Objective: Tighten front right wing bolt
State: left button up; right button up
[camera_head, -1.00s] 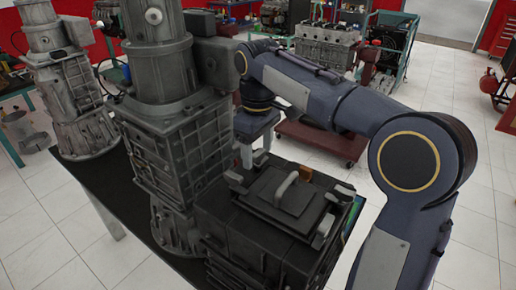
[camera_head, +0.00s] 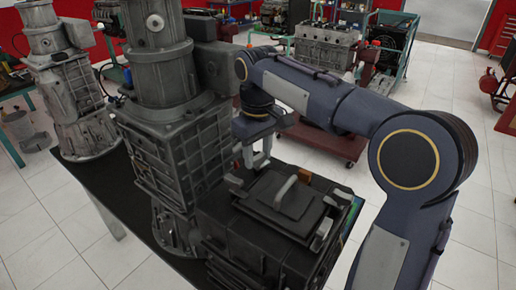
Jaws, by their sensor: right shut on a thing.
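A dark box-shaped unit (camera_head: 270,253) stands at the front of the black table, with a raised lid (camera_head: 292,212) and a light grey handle (camera_head: 285,192) on top. My right gripper (camera_head: 257,163) points down at the far edge of this unit, beside the tall grey gearbox casing. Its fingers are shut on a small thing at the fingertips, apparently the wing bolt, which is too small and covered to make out. My left gripper is not in view.
A tall grey gearbox casing (camera_head: 178,150) stands close left of my right gripper. A second casing (camera_head: 75,90) stands farther left on the black table (camera_head: 98,185). A wheeled red cart (camera_head: 325,140) with an engine block (camera_head: 325,47) stands behind.

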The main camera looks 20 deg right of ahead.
jog(key=m+p, duration=0.1)
jog(key=m, duration=0.2)
jog(key=shift+r+m+p, duration=0.15)
jog(key=shift+m+p, duration=0.2)
jog(key=shift+m, duration=0.05)
jog(key=m+p, duration=0.1)
jog(key=m, duration=0.2)
jog(key=shift+m, duration=0.3)
jog(key=m+p, duration=0.1)
jog(key=m, duration=0.3)
jog(key=shift+p, duration=0.4)
jog(key=shift+m+p, duration=0.4)
jog(key=shift+m, duration=1.5)
jog(key=o, duration=1)
